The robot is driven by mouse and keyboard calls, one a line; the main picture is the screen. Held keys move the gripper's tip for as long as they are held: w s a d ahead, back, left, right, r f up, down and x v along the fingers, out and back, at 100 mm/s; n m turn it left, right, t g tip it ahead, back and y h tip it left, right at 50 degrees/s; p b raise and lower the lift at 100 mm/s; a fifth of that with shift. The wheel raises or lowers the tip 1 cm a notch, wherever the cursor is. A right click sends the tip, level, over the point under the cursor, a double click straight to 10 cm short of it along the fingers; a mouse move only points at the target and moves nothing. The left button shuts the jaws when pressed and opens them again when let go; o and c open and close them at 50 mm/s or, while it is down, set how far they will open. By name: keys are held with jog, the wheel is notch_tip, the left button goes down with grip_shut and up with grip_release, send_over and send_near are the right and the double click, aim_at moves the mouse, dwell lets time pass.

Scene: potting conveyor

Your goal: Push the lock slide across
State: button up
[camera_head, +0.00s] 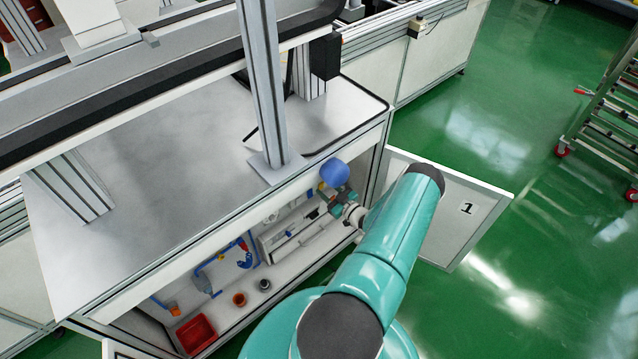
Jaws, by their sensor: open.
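My arm reaches from the bottom of the view into the open cabinet under the bench. My gripper (318,213) is at its upper right inside, small and dark, partly hidden by my wrist. Its jaws are open. A white unit with long narrow bars (290,246) lies just left of and below it on the cabinet floor. I cannot tell for certain which part is the lock slide, or whether the gripper touches anything. A round blue thing (334,173) shows right above my wrist.
The cabinet also holds a red bin (196,334), a brown cup (239,299), a grey cup (264,285) and blue pipework (205,282). An open door marked 1 (480,200) stands right of my arm. A bench post (262,90) rises above.

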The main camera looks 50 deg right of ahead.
jog(key=w, duration=0.4)
jog(key=shift+w+d, duration=0.15)
jog(key=shift+d, duration=0.25)
grip_shut()
